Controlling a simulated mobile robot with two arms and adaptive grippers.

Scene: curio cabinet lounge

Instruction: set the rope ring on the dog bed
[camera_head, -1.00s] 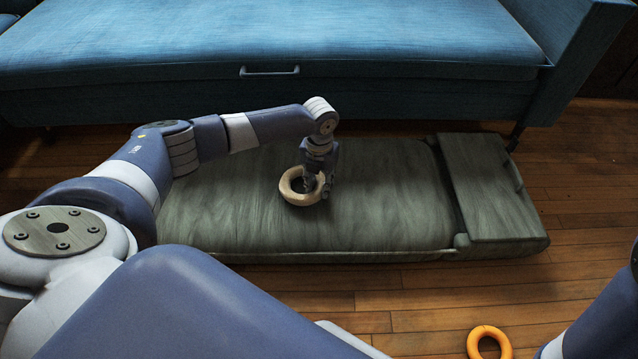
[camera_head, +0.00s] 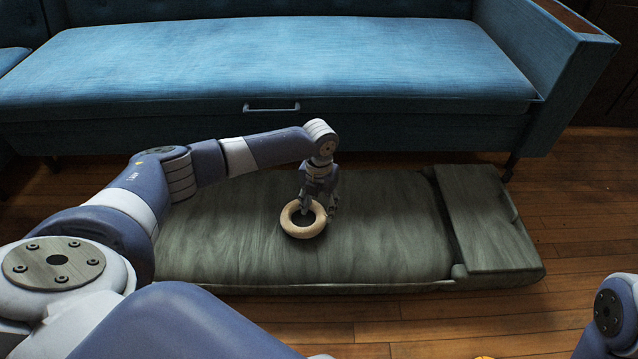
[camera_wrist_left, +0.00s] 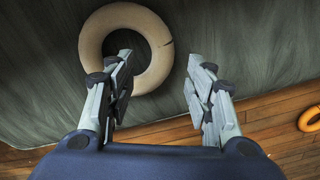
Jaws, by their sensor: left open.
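The rope ring (camera_head: 303,234), a thick beige ring, lies on the green-grey cushion of the dog bed (camera_head: 390,245). My left gripper (camera_head: 319,209) is right over the ring's far right part, fingers pointing down. In the left wrist view the ring (camera_wrist_left: 96,32) is at the upper left. The left gripper (camera_wrist_left: 161,62) is open there, with one finger in front of the ring's hole and lower rim and the other to the right, outside the ring. Nothing is clamped between the fingers. My right gripper is out of view; only part of its arm shows at the right edge.
A blue sofa (camera_head: 270,65) stands behind the bed. The bed has a raised block (camera_head: 488,220) at its right end. An orange ring (camera_wrist_left: 308,119) lies on the wooden floor in front. The cushion right of the ring is clear.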

